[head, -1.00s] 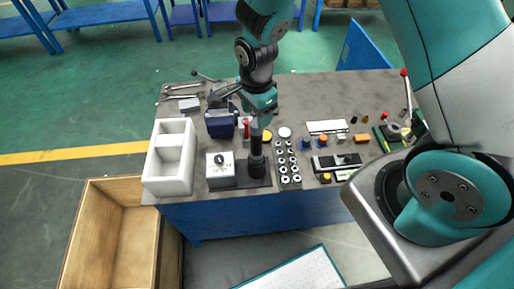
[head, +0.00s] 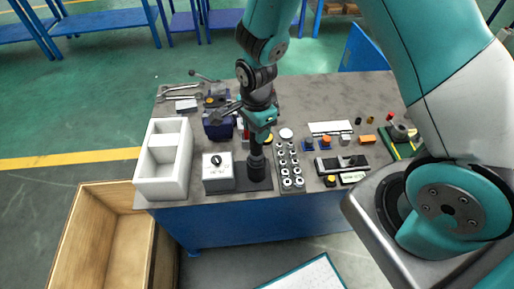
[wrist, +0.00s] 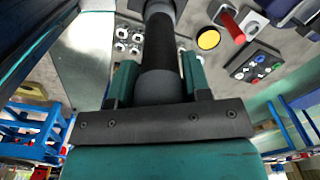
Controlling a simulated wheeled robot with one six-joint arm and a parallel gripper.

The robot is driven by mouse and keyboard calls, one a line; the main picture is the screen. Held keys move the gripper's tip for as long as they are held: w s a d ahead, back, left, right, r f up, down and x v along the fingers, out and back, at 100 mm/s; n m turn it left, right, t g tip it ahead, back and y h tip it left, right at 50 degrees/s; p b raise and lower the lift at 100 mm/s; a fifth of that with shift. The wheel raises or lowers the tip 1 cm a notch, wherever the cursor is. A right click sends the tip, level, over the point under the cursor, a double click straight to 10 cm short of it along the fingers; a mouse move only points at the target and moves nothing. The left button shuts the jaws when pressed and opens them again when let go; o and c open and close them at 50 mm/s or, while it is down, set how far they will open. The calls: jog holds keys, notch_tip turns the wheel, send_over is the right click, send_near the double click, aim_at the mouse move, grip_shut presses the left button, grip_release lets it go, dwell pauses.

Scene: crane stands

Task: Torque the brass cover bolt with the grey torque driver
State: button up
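The grey torque driver (head: 256,167) stands upright on a dark base plate at the table's front edge, beside a grey box with a black knob. In the wrist view its dark shaft (wrist: 160,45) runs from between my fingers to a wider collar at the top edge. My gripper (head: 257,136) points down over the driver's upper end. In the wrist view my gripper (wrist: 160,85) has a green finger on each side of the shaft, with no clear gap, and looks shut on it. I cannot make out the brass cover bolt.
The knob box (head: 218,172) is left of the driver, the socket tray (head: 279,158) close on its right. A white bin (head: 163,186) stands at the table's left end. A blue vise-like block (head: 217,128) is behind. The table's back right is mostly clear.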

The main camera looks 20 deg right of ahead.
jog(key=c, duration=0.5)
jog(key=shift+r+p, duration=4.6)
jog(key=shift+r, duration=1.15)
